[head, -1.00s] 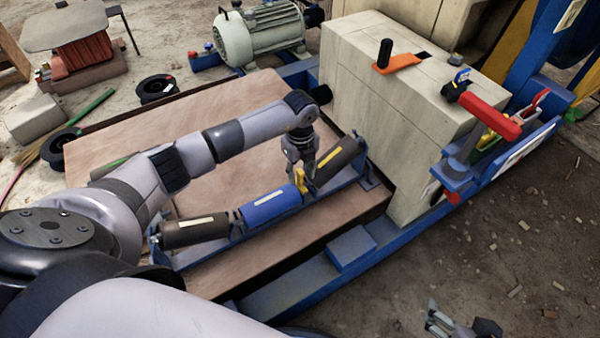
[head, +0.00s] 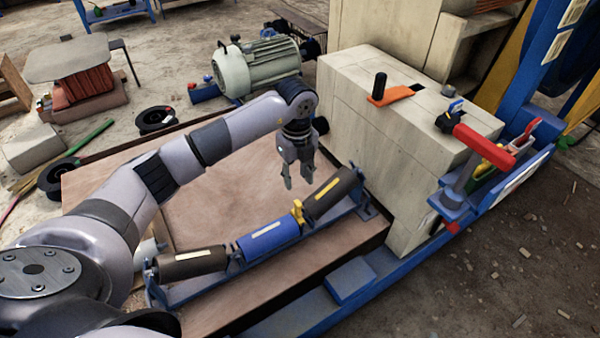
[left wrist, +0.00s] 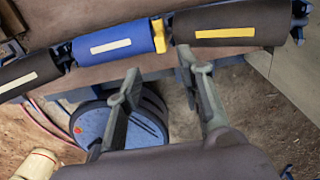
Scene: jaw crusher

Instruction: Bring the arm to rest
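My left gripper (head: 297,178) hangs fingers-down above the wooden board, behind the roller set in the head view. Its two fingers are apart with nothing between them. In the left wrist view the fingers (left wrist: 165,90) also stand apart and empty. Below are a blue roller (head: 270,238) and two dark rollers (head: 187,264) (head: 332,193) on a blue frame. A yellow piece (head: 297,211) sits between the blue roller and the right dark roller. The gripper is clear of them. My right gripper does not show in the head view.
The pale crusher body (head: 390,140) stands close to the right of my left gripper, with a red-handled lever (head: 483,145) beyond it. A grey-green motor (head: 257,68) stands behind. The wooden board (head: 225,200) has bare room around the rollers.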

